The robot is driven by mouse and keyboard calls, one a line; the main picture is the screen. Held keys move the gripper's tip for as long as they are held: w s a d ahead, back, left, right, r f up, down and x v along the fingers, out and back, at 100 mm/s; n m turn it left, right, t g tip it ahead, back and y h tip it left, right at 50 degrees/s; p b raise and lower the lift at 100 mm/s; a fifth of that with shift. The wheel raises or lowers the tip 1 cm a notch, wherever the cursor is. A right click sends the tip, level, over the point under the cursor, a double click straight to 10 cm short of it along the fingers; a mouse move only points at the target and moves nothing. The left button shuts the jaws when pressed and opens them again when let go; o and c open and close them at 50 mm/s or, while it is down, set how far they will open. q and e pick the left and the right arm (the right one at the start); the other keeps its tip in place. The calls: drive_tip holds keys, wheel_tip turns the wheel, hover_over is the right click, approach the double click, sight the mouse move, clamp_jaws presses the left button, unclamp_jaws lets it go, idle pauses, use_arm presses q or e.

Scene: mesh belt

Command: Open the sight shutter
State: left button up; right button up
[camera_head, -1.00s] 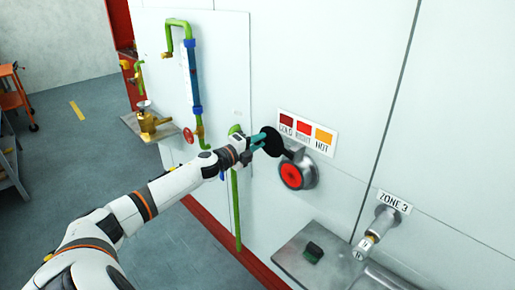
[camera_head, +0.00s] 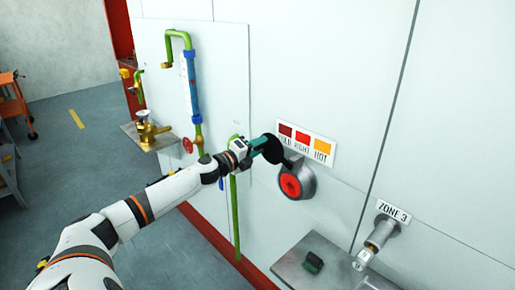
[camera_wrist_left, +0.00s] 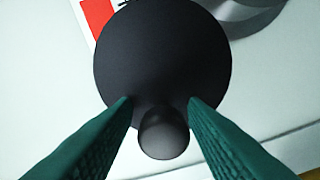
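The sight shutter is a black disc (camera_head: 272,149) on the pale wall. It sits up and left of the round red sight port (camera_head: 290,186), whose red face shows uncovered in its grey metal ring. In the left wrist view the disc (camera_wrist_left: 160,55) fills the middle, with a round dark knob (camera_wrist_left: 163,133) on its front. My left gripper (camera_head: 261,143) is at the disc. Its teal fingers (camera_wrist_left: 160,101) stand on both sides of the knob, apparently with narrow gaps. My right gripper does not show.
A grey shelf (camera_head: 335,268) bears a small dark green block (camera_head: 313,261). A ZONE 3 fitting (camera_head: 378,237) juts out at right. Pipes with a red handwheel (camera_head: 188,145) are at left.

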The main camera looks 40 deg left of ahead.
use_arm(q)
drive_tip(key=shift+o, duration=0.3)
drive_tip(key=shift+f, duration=0.1)
drive_tip(key=shift+s+f+b, duration=0.2)
drive_tip(key=shift+s+b, duration=0.1)
drive_tip(key=shift+s, duration=0.3)
drive_tip(key=s+b, duration=0.1)
drive_tip(key=s, duration=0.9)
drive_tip(key=shift+s+a+r, duration=0.25)
drive_tip(key=shift+s+a, duration=0.15)
drive_tip(key=shift+a, duration=0.05)
